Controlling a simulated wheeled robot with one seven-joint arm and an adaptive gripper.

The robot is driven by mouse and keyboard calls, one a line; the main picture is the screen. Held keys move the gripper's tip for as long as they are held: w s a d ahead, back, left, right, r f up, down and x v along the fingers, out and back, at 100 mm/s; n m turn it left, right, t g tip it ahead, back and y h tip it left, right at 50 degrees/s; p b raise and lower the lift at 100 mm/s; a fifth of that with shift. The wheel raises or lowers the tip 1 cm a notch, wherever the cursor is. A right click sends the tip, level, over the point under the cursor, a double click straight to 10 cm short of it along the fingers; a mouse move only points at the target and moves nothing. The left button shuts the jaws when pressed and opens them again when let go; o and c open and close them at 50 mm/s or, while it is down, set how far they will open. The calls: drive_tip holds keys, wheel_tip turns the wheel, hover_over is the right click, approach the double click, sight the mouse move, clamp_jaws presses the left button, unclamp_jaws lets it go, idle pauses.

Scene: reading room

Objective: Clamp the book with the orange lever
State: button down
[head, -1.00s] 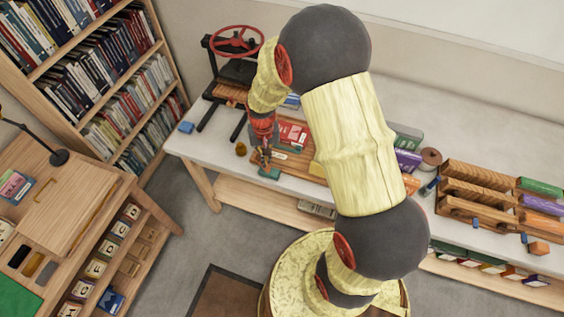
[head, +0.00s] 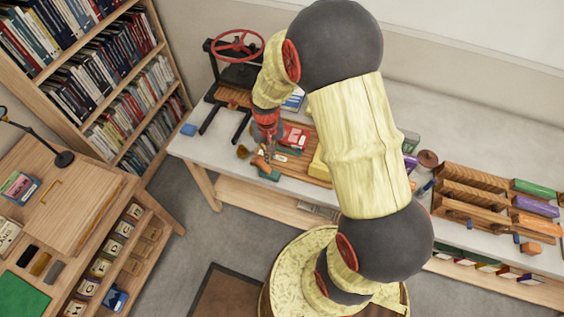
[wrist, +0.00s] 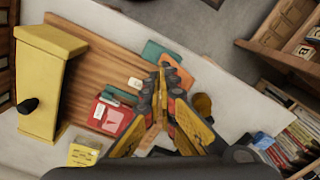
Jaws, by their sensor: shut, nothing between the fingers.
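A red book with a pale label (head: 296,136) lies on a wooden board (wrist: 113,42) on the white table. It also shows in the wrist view (wrist: 117,121). My gripper (wrist: 163,75) is shut and empty, pointing down over the front part of the board, beside the red book. It also shows in the head view (head: 268,158). A teal block (wrist: 165,52) lies just beyond the fingertips. A yellow block with a black knob (wrist: 45,75) stands at the board's left in the wrist view.
A black press with a red wheel (head: 238,44) stands at the table's back left. Wooden racks (head: 478,195) stand at its right. A bookcase (head: 95,80) and desk (head: 75,205) stand left.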

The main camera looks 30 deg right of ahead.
drive_tip(key=shift+r+p, duration=1.75)
drive_tip(key=shift+r, duration=1)
